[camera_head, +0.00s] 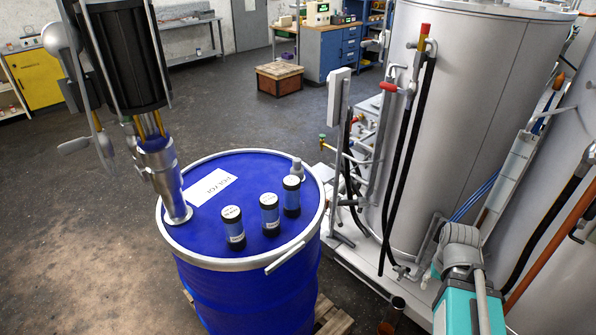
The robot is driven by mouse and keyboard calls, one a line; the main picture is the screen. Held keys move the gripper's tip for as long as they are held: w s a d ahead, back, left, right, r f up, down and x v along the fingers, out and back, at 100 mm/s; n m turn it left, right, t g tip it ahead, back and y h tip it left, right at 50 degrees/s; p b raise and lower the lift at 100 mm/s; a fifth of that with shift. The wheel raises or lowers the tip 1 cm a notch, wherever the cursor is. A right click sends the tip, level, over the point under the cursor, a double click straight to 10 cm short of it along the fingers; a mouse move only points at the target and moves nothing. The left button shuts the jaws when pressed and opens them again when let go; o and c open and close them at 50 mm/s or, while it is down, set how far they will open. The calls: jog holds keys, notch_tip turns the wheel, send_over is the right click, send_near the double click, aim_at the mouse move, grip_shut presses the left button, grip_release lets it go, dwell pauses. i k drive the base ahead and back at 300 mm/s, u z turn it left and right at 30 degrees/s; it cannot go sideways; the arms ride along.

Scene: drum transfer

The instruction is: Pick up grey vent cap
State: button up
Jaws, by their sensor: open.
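The grey vent cap (297,169) is a small light-grey stub, narrower at the top. It stands upright on the far right part of the blue drum's lid (246,176), close to the rim.
Two more cylinders (234,229) (269,213) stand on the lid. A pump with a metal tube (161,176) rises from its left side. A tall steel tank (470,110) with hoses stands close on the right. Open floor lies left.

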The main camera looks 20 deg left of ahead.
aim_at(297, 170)
jog(key=u, duration=0.1)
jog(key=i, duration=1)
jog(key=z, duration=0.05)
